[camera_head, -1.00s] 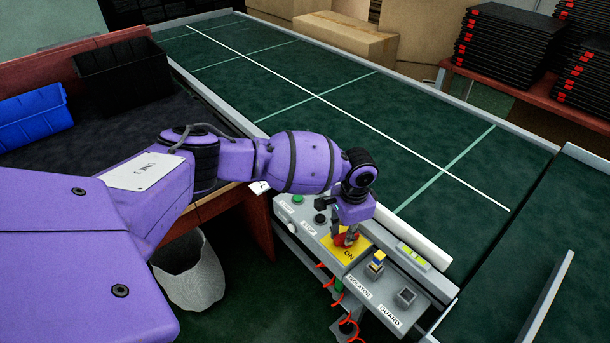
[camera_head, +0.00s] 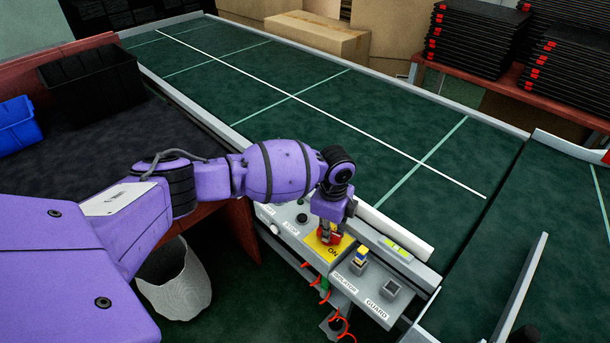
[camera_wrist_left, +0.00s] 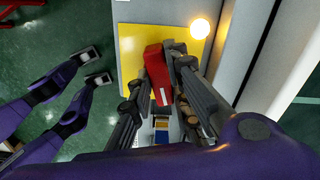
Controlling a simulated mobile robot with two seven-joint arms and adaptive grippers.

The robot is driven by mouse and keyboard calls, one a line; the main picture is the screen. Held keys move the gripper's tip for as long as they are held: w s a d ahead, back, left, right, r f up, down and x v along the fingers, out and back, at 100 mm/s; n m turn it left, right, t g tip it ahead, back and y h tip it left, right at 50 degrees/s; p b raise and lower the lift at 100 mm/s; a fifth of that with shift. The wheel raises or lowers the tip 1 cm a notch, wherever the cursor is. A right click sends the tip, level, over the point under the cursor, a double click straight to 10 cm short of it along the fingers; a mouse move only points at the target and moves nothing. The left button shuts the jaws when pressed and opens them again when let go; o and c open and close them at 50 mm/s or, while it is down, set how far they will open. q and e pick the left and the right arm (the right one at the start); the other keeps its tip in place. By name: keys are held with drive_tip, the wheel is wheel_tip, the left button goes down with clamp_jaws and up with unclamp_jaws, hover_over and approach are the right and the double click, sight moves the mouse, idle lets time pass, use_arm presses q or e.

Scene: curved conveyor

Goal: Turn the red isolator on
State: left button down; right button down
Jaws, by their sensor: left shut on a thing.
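The red isolator handle (camera_head: 336,237) sits on a yellow plate (camera_head: 317,248) marked ON, on the grey control panel beside the conveyor. My left gripper (camera_head: 327,236) points down over it, with its fingers at the handle. In the left wrist view the red handle (camera_wrist_left: 155,72) lies between the two dark fingers (camera_wrist_left: 160,95), and the gripper is shut on it. The yellow plate (camera_wrist_left: 140,40) is behind it. The fingers partly hide the handle, so its exact angle is hard to tell.
A blue-and-yellow switch (camera_head: 360,259) and a grey GUARD socket (camera_head: 391,289) sit right of the isolator. A black STOP-side button (camera_head: 302,218) is to its left. A grey conveyor edge (camera_head: 405,262) runs close behind. A white bin (camera_head: 178,288) stands on the floor.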

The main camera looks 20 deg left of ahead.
use_arm(q)
drive_tip(key=m, duration=0.2)
drive_tip(key=shift+w+d+r+m, duration=0.15)
drive_tip(key=shift+r+m, duration=0.05)
drive_tip(key=shift+m, duration=0.4)
drive_tip(key=c, duration=1.6)
unclamp_jaws()
drive_tip(key=shift+c, duration=0.2)
wheel_tip(320, 180, up, 12)
